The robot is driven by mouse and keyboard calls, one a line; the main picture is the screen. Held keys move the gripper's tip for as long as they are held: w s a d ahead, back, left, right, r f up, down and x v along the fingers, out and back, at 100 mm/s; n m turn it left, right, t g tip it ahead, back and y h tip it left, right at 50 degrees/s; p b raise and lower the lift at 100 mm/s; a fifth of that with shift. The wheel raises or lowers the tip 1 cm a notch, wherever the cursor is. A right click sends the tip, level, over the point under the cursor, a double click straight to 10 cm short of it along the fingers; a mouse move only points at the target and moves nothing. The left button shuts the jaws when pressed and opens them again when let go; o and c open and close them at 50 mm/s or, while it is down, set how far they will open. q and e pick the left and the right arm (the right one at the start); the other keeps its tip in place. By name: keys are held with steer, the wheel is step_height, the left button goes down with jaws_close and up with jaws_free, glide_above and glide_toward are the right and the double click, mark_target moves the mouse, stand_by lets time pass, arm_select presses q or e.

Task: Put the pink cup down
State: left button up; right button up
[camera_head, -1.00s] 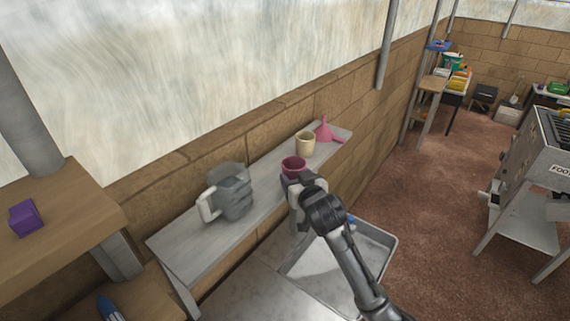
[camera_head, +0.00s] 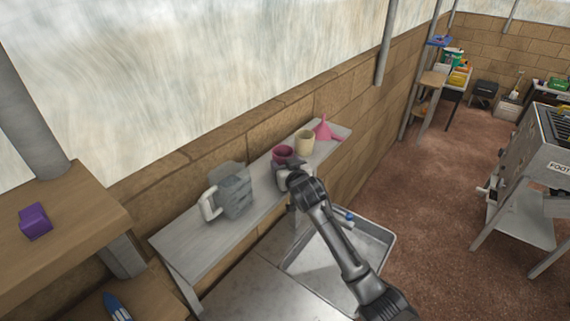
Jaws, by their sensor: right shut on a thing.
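The pink cup (camera_head: 283,153) is upright at the grey shelf (camera_head: 196,246), just left of a beige cup (camera_head: 304,142). My right gripper (camera_head: 284,168) is shut on the pink cup from the front; the hand hides the cup's lower part. I cannot tell whether the cup's base touches the shelf. My left gripper is not in view.
A grey pitcher (camera_head: 232,192) stands on the shelf to the left, with bare shelf between it and the cup. A pink funnel (camera_head: 324,130) is at the shelf's far end. A metal sink (camera_head: 377,250) lies below. A purple block (camera_head: 35,221) sits on a wooden surface at left.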

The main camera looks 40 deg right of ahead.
steer(key=shift+f, duration=0.15)
steer(key=o, duration=0.7)
steer(key=shift+o, duration=1.1)
steer(key=shift+r, duration=0.2)
steer(key=b+v, duration=0.1)
steer(key=v, duration=1.1)
